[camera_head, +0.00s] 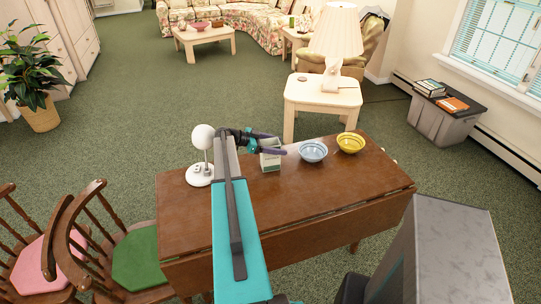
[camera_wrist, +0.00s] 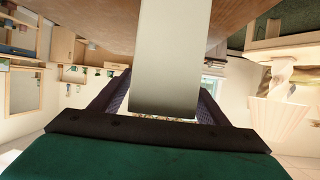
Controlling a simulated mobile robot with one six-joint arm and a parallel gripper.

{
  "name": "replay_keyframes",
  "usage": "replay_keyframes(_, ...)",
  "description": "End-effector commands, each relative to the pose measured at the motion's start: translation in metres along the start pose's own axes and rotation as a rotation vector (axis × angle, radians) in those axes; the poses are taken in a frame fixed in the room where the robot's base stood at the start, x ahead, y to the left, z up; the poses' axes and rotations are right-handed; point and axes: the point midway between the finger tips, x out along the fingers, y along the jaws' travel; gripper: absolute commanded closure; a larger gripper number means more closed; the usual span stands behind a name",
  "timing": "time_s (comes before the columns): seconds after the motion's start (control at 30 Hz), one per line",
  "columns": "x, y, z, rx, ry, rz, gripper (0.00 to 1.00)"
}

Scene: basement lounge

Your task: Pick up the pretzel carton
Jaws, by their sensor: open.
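The pretzel carton (camera_head: 270,160), a small pale box with a green patch low on its side, stands upright on the brown wooden table (camera_head: 225,220) near its far edge. In the wrist view, which looks upside down, the carton (camera_wrist: 170,60) is a plain pale face filling the middle. My gripper (camera_head: 277,143) is open, with its dark fingers at the upper part of the carton. In the wrist view one finger of my gripper (camera_wrist: 168,100) shows on each side of the carton. I cannot tell whether either finger touches it.
A light blue bowl (camera_head: 313,151) stands close to the right of the carton, with a yellow bowl (camera_head: 350,142) beyond. A white lamp-like object (camera_head: 199,178) stands at the table's left. The table's front half is clear. Chairs (camera_head: 135,255) stand at the left.

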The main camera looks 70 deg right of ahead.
Motion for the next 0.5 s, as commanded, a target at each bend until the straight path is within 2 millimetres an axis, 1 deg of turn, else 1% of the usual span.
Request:
replay_keyframes(0.13,0.0061,0.0,0.0003,-0.001,0.0,0.0,0.31)
replay_keyframes(0.5,0.0066,0.0001,0.0004,0.0,-0.001,0.0,0.31)
